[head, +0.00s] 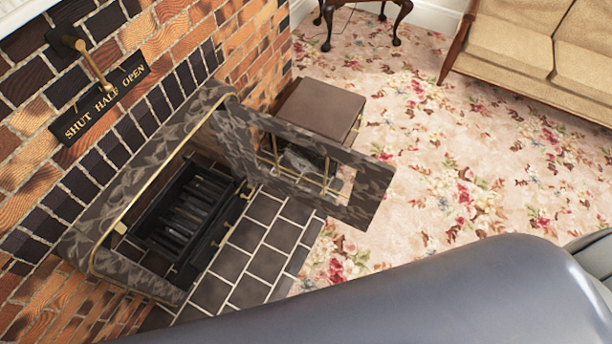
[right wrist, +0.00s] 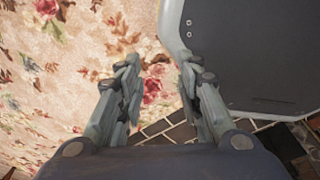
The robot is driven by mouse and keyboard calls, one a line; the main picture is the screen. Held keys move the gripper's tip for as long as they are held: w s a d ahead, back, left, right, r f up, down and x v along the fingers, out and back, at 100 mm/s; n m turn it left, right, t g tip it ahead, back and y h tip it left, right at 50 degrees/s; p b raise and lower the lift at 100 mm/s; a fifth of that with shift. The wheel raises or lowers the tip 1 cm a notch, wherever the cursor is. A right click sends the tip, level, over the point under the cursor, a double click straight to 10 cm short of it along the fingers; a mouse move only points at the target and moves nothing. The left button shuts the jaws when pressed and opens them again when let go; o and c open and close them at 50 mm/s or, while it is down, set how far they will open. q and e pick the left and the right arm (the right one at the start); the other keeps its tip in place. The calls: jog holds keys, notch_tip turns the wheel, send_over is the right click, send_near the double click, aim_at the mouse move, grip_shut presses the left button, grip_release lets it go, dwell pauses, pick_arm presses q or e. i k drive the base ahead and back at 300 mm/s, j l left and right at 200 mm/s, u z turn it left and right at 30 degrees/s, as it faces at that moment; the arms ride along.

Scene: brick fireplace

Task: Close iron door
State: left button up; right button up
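The iron door (head: 305,165) is a dark patterned frame with an opening in its middle and brass bars. It stands open, swung out to the right from the fireplace surround (head: 128,190), over the tiled hearth. Behind the surround's opening is a black grate (head: 190,215). In the right wrist view my right gripper (right wrist: 157,65) is open, its two fingers apart with nothing between them, above the carpet and the hearth tiles. The door cannot be made out in that view. My left gripper is not in view. A large grey arm part of mine crosses the bottom of the head view.
A brass lever (head: 95,70) with a "SHUT HALF OPEN" plate (head: 105,103) is on the brick wall. A sofa (head: 520,45) and a small table (head: 362,8) stand at the back. Flowered carpet (head: 450,150) is clear.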

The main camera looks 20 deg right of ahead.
aim_at(366, 189)
jog(key=k+u, duration=0.25)
jog(key=u, duration=0.2)
jog(key=k+j+u, duration=0.1)
jog(key=u, duration=0.35)
jog(key=l+u, duration=0.4)
jog(key=k+l+u, duration=0.1)
jog(key=l+u, duration=0.3)
jog(key=k+l+u, duration=0.15)
jog(key=l+u, duration=0.25)
jog(key=k+l, duration=0.15)
jog(key=l, duration=0.25)
jog(key=k+l, duration=0.1)
jog(key=l, duration=0.35)
jog(key=k+l, duration=0.15)
jog(key=l, duration=0.25)
jog(key=k+l, duration=0.1)
jog(key=l, duration=0.3)
jog(key=k+l, duration=0.15)
jog(key=l, duration=0.3)
jog(key=k+l, duration=0.1)
jog(key=l, duration=0.3)
